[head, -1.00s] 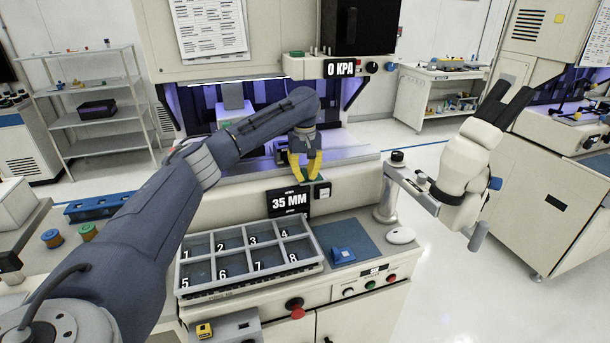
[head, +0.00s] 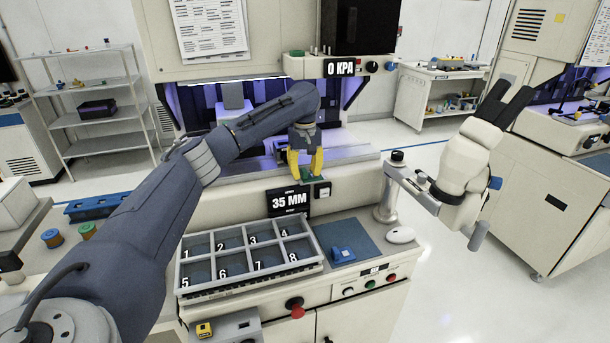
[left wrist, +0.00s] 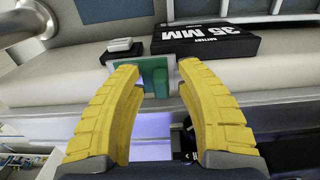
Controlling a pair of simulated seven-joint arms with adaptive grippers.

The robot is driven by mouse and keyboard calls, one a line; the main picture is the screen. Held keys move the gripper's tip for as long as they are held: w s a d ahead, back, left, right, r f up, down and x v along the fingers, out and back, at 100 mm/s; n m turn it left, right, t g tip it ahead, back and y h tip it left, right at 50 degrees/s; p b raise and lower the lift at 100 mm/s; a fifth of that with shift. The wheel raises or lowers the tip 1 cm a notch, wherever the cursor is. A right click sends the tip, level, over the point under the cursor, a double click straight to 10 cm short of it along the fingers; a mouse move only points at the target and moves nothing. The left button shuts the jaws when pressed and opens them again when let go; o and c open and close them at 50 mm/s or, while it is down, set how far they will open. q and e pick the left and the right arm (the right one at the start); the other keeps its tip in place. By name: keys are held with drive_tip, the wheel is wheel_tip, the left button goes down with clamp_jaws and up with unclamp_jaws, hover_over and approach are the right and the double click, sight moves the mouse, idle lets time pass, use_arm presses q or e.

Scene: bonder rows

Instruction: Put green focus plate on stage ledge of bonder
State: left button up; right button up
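The green focus plate (head: 318,184) lies on the pale front ledge (head: 240,196) of the bonder, just right of the 35 MM sign. In the left wrist view the plate (left wrist: 154,76) shows flat with a raised green tab. My left gripper (head: 305,175) has its yellow fingers pointing down at the plate. In the left wrist view its fingertips (left wrist: 157,68) stand on either side of the tab, with small gaps visible, so it looks open. My right gripper (head: 510,98) is raised at the right, away from the bonder, its dark fingers apart and empty.
The 35 MM sign (head: 288,201) and a small gauge block (head: 323,192) flank the plate closely.

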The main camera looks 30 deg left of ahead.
sight(305, 172)
use_arm(q)
wheel_tip(305, 172, up, 11)
idle(0.5)
idle(2.3)
